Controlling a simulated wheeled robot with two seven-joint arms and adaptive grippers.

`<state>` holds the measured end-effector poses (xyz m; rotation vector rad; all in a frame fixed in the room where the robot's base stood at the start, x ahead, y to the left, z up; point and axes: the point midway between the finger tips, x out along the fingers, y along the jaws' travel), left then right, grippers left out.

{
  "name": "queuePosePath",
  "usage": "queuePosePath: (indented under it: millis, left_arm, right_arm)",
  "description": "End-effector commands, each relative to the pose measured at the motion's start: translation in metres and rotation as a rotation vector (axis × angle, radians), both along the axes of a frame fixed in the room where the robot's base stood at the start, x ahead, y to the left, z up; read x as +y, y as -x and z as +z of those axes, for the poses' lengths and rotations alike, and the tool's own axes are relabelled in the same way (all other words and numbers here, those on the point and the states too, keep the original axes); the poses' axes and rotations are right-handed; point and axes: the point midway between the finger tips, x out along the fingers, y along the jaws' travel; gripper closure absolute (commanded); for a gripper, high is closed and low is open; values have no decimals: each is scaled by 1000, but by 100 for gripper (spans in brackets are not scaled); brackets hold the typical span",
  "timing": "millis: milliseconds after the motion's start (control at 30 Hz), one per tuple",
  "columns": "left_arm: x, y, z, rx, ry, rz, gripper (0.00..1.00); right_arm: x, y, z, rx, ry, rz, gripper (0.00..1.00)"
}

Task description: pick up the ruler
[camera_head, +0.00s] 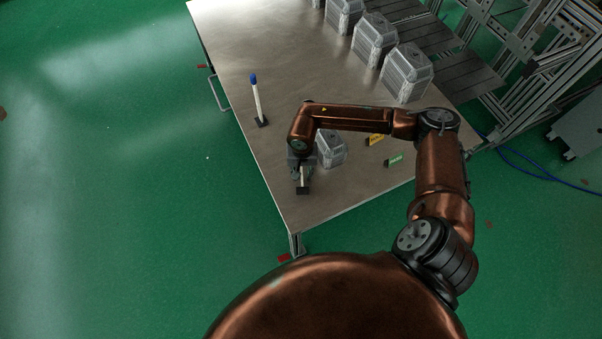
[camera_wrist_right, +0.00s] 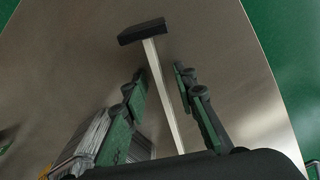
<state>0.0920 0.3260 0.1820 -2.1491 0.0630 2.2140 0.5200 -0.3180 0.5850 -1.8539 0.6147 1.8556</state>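A thin pale strip, which I take to be the ruler (camera_wrist_right: 162,85), rises from a black block-shaped foot (camera_wrist_right: 142,31) in the right wrist view. In the head view, the lower part of this strip (camera_head: 304,174) and its foot (camera_head: 303,190) show near the table's front left corner, with the upper part hidden by my arm. My right gripper (camera_wrist_right: 160,75) is open, with one finger on each side of the strip and visible gaps between. It also shows in the head view (camera_head: 301,166). My left gripper is not in view.
A white stick with a blue top (camera_head: 257,101) stands on a black foot farther back. A silvery ribbed container (camera_head: 331,148) is close beside my right gripper. Yellow (camera_head: 376,140) and green (camera_head: 395,160) labels lie to the right. More silvery containers (camera_head: 407,73) line the table's (camera_head: 290,90) far right side.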

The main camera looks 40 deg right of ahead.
Motion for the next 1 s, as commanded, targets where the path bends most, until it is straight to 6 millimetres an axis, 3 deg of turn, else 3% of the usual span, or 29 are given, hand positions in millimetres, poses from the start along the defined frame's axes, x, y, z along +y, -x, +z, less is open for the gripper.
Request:
queuePosePath:
  millis: [133,500,1000]
  left_arm:
    - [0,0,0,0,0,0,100]
    - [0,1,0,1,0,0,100]
    - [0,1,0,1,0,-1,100]
  right_arm:
    - [0,0,1,-1,-1,0,75]
    - [1,0,1,-1,-1,1,100]
    - [1,0,1,-1,-1,1,100]
